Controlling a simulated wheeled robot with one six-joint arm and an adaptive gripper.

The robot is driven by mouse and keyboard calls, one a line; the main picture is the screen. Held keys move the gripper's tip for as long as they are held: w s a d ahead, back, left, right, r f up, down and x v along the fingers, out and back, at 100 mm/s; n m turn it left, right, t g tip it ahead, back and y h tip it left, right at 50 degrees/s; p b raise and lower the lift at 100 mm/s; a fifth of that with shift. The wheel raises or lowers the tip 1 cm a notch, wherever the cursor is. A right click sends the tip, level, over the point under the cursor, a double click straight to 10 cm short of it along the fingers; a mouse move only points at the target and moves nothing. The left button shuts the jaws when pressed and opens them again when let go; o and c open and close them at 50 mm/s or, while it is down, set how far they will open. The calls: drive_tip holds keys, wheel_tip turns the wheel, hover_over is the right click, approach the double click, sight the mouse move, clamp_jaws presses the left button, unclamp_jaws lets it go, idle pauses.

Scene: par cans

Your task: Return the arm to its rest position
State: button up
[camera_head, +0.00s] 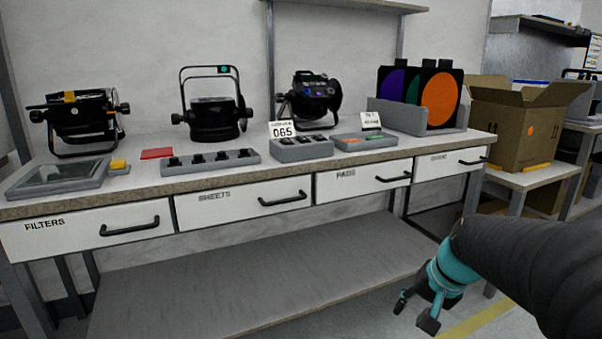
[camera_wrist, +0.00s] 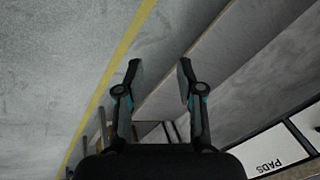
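My arm reaches in from the right edge of the head view. My gripper (camera_head: 418,313) hangs low in front of the bench, to the right of its lower shelf and below the drawers. In the wrist view my gripper (camera_wrist: 159,68) has its two fingers spread apart with nothing between them. Beyond the fingers are the grey floor (camera_wrist: 60,60) with a yellow line and the shelf edge. The gripper touches nothing that I can see.
The workbench (camera_head: 290,165) carries several par cans, trays and a rack of coloured filters (camera_head: 440,98). Its drawers are shut. An open cardboard box (camera_head: 515,125) stands on a side table at right. The lower shelf (camera_head: 260,275) is bare.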

drive_tip(key=s+a+r+n+t+h+p, duration=0.1)
drive_tip(key=s+a+r+n+p, duration=0.1)
drive_tip(key=s, duration=0.6)
drive_tip(key=s+a+r+n+h+p, duration=0.1)
drive_tip(key=s+a+r+n+p, duration=0.1)
drive_tip(key=s, duration=0.6)
wheel_tip(320, 180, up, 3)
drive_tip(key=shift+a+r+n+t, duration=0.1)
drive_tip(key=shift+a+n+t, duration=0.3)
drive_tip(key=shift+a+n, duration=0.5)
drive_tip(key=shift+s+a, duration=0.1)
